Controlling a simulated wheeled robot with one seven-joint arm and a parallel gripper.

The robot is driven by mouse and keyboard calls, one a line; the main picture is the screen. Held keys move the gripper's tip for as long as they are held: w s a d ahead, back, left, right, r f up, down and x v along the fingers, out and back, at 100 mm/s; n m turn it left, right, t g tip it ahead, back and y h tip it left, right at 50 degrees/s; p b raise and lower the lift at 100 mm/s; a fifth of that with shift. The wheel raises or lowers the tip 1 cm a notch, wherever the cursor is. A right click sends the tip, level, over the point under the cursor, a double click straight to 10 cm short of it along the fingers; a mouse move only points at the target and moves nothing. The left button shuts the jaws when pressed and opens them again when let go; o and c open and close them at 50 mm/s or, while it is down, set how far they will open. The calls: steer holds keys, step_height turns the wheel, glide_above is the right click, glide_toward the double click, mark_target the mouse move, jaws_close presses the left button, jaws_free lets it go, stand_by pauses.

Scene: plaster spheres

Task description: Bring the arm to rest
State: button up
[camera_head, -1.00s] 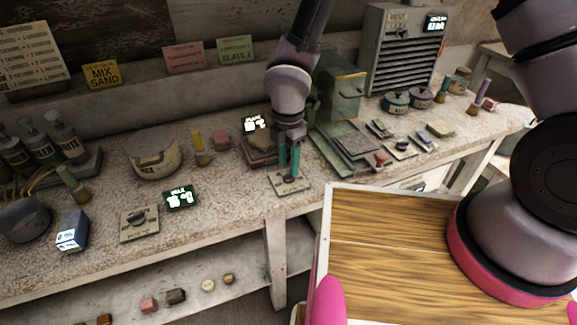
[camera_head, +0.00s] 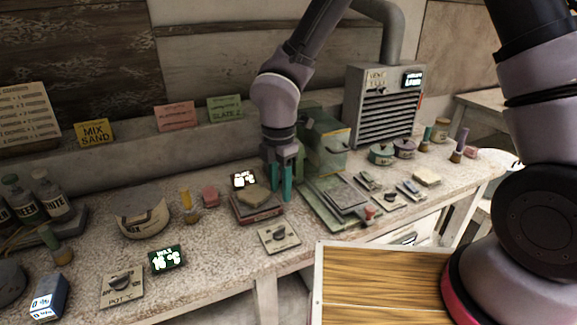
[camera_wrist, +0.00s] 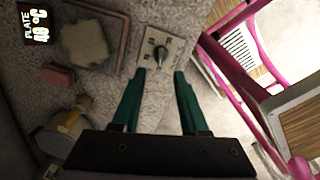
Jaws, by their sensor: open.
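My gripper (camera_head: 281,196) hangs from my arm over the workbench (camera_head: 215,245), its two teal fingers pointing down. In the wrist view the fingers (camera_wrist: 160,80) are apart with nothing held between them. A small plate with a dark knob (camera_head: 279,236) lies near the bench's front edge. In the wrist view this knob plate (camera_wrist: 158,50) shows just beyond the fingertips, and the fingers appear clear of it.
Beside the gripper is a hot plate (camera_head: 256,215) with a tan block on it. A green press (camera_head: 325,148) and a grey vent unit (camera_head: 385,112) stand behind. Bottles (camera_head: 52,195), a round pot (camera_head: 141,215) and another knob plate (camera_head: 122,287) are left.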

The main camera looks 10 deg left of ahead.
steer(key=w+d+r+m+t, duration=0.1)
steer(key=w+d+r+m, duration=0.3)
steer(key=d+r+m, duration=0.4)
steer(key=w+d+r+m+t, duration=0.2)
steer(key=w+d+r+m, duration=0.4)
steer(key=d+r, duration=0.45)
steer(key=s+d+r+m+t+y, duration=0.1)
steer(key=s+d+r+m+t, duration=0.1)
steer(key=s+d+r+m, duration=0.3)
steer(key=s+d+r+m+t+y, duration=0.1)
steer(key=s+d+r+m+t, duration=0.1)
steer(key=s+d+r+m, duration=0.3)
steer(key=shift+s+d+r+m, duration=0.15)
steer(key=shift+d+r+m, duration=1.9)
steer(key=shift+m, duration=1.55)
steer(key=shift+d+f, duration=0.35)
steer(key=shift+f, duration=0.05)
